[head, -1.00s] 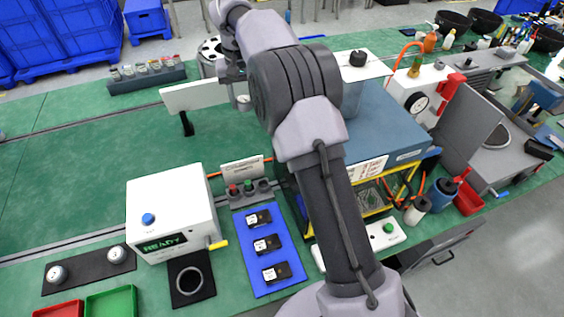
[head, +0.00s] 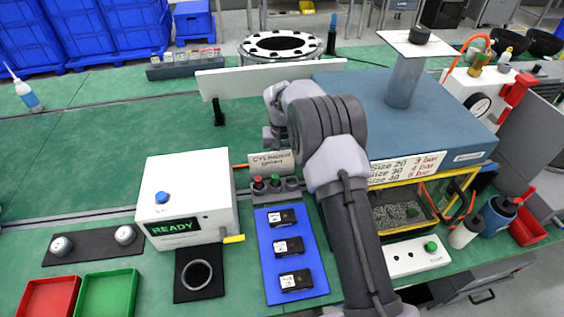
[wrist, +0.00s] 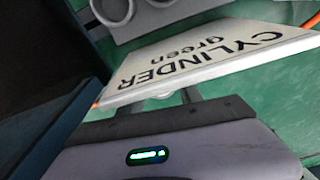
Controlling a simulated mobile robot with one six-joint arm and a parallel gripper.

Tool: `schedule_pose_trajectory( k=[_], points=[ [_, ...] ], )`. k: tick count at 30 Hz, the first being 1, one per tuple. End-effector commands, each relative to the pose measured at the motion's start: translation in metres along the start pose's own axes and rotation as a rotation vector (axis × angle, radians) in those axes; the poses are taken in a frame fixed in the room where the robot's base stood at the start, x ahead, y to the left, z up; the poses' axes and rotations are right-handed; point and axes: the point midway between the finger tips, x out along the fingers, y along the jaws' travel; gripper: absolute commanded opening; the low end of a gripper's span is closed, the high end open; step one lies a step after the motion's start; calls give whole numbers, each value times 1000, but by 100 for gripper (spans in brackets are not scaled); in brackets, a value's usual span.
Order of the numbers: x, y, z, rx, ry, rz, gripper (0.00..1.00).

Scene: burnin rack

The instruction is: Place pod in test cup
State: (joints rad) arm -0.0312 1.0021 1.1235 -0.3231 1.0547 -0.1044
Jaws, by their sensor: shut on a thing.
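My gripper (head: 272,138) is at the far end of my arm, over the bench near the cylinder sign. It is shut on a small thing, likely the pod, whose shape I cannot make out. The wrist view shows my gripper's dark body and green light at the bottom, but not the held thing clearly. The likely test cup is a round grey ring (head: 183,275) on a black square plate, in front of the white READY box (head: 186,198). My gripper is well behind and to the right of it. Two round silver-topped pieces (head: 61,246) (head: 124,235) sit on a dark strip.
The cylinder sign (head: 272,161) is close in the wrist view (wrist: 205,60), upside down. A blue mat (head: 312,268) holds three black blocks. A white barrier (head: 235,82) and a blue machine (head: 440,112) flank my arm.

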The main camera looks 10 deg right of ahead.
Motion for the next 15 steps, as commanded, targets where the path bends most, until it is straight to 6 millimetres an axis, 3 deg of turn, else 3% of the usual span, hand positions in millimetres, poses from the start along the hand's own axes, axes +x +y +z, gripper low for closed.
schedule_pose_trajectory(
  k=[9, 10, 13, 15],
  points=[
    [4, 0, 0, 0, 1, 0, 0],
    [4, 0, 0, 0, 1, 0, 44],
    [3, 0, 0, 0, 2, 0, 64],
    [3, 0, 0, 0, 2, 0, 64]
  ],
)
